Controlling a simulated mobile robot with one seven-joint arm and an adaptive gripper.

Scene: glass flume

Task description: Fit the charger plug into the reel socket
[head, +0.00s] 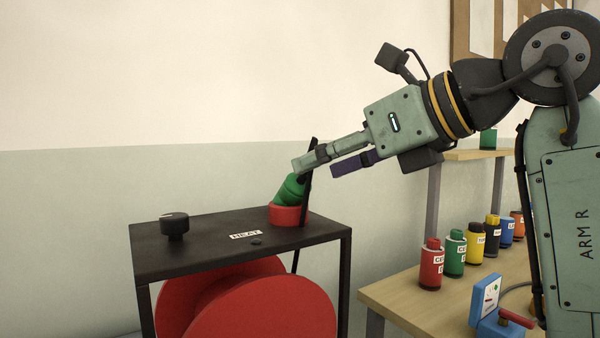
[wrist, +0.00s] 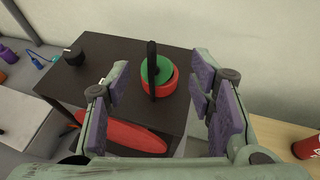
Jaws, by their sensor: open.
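The green plug (head: 290,187) stands tilted at the mouth of the red socket (head: 289,215) on top of the black reel box (head: 190,245). Its upper end leans right, towards my gripper; I cannot tell how deep it sits. A black strip, perhaps its cable, runs down along its right side. In the wrist view the green plug (wrist: 163,66) shows from above, with the black strip (wrist: 152,75) across it and the red socket (wrist: 174,92) around its lower edge. My gripper (head: 322,165) is open and empty, its fingers apart just above the plug.
A black knob (head: 174,226) stands on the box's left. A red reel (head: 265,305) is inside the frame. A wooden bench (head: 400,300) at right carries several coloured bottles (head: 455,253) and a blue device with a red lever (head: 515,318). The wall is close behind.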

